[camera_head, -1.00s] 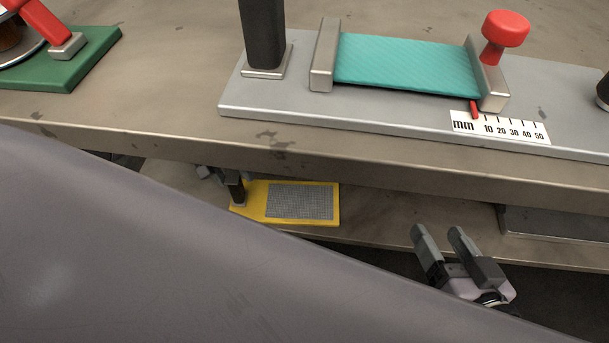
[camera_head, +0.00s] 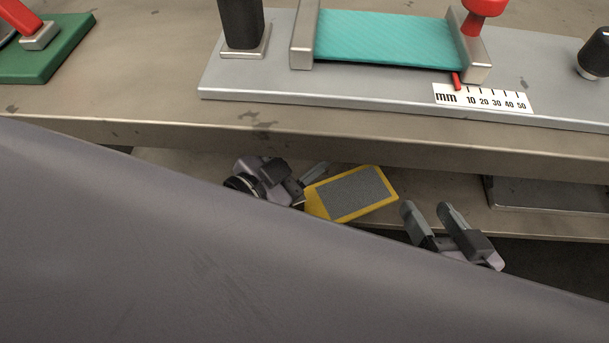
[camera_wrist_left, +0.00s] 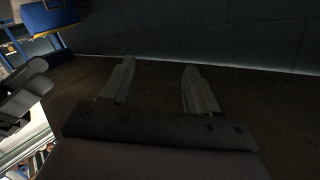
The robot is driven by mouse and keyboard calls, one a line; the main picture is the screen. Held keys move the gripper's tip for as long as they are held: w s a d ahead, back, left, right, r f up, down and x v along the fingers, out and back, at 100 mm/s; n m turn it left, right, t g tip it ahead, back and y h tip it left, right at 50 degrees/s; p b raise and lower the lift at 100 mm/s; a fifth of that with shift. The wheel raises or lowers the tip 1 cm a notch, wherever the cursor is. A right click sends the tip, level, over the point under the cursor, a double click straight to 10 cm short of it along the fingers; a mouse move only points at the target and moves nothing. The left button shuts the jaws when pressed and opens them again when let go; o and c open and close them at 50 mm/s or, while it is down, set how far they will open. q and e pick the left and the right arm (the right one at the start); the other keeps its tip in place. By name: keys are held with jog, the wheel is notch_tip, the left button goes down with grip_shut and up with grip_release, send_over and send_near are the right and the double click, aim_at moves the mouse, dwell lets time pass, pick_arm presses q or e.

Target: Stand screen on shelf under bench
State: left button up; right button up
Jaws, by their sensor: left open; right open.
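The screen, a yellow frame around grey mesh (camera_head: 357,192), is at the lower shelf (camera_head: 180,160) under the bench (camera_head: 130,100). It sits skewed, right end higher in the picture; I cannot tell whether it lies flat or leans. My left gripper (camera_head: 310,183) is just left of its yellow end, partly hidden behind a large grey surface. In the left wrist view its fingers (camera_wrist_left: 158,80) are apart with nothing between them. My right gripper (camera_head: 427,207) is open and empty, right of the screen near the shelf's front edge.
On the bench top stand a grey metal plate (camera_head: 330,85) with a teal strip (camera_head: 385,38) and a mm scale (camera_head: 482,97), and a green block (camera_head: 45,55) at left. A flat metal tray (camera_head: 545,195) is on the shelf at right.

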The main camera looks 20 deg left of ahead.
pick_arm(q)
jog(key=s+n, duration=0.1)
jog(key=n, duration=0.1)
jog(key=s+d+f+n+g, duration=0.1)
jog(key=n, duration=0.1)
jog(key=s+f+n+g, duration=0.1)
jog(key=n, duration=0.1)
jog(key=shift+s+d+n, duration=0.15)
jog(key=shift+s+n, duration=0.25)
pick_arm(e)
jog(key=shift+s, duration=0.1)
